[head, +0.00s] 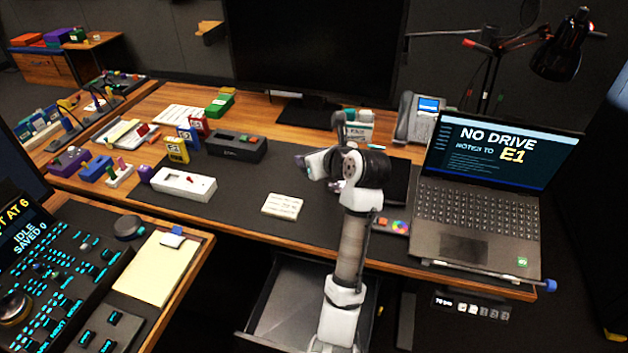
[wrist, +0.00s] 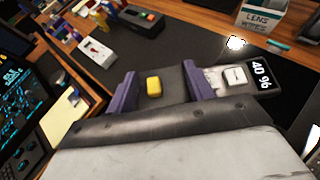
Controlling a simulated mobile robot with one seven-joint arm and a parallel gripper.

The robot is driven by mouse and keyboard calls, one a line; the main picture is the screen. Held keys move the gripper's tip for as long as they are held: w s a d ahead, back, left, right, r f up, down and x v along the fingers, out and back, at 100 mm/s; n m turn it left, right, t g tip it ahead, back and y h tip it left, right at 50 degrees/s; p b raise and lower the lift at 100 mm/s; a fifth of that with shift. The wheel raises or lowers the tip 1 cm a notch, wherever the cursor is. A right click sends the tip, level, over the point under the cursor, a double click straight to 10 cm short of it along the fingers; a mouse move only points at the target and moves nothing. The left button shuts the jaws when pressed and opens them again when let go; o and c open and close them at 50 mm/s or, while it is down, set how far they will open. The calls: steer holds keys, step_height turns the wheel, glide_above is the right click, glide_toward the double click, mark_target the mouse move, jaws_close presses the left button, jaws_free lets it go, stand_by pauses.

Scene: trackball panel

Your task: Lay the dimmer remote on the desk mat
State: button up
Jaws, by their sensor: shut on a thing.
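The dimmer remote (wrist: 262,77) shows in the wrist view with a dark end reading "40 %" and a white button on a pale patch. A dark part with a yellow button shows between my gripper's purple fingers (wrist: 162,90); the right finger hides where these parts join. My gripper (head: 338,186) is shut on the remote. In the head view it is over the right part of the desk mat (head: 240,200), and my arm mostly hides the remote. I cannot tell the gap between remote and mat.
A white box (head: 183,183) and a cream pad (head: 282,206) lie on the mat. The laptop (head: 478,205) stands to the right. A lens wipes box (head: 360,126) stands behind my gripper. The mat is bare around the cream pad.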

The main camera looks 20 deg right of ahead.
mark_target(314, 223)
steer(key=shift+w, duration=0.25)
steer(key=shift+w+f, duration=0.1)
steer(key=shift+f, duration=0.25)
step_height(314, 223, down, 19)
steer(key=shift+a+f+p, duration=0.1)
steer(key=shift+p, duration=0.8)
steer(key=o, duration=1)
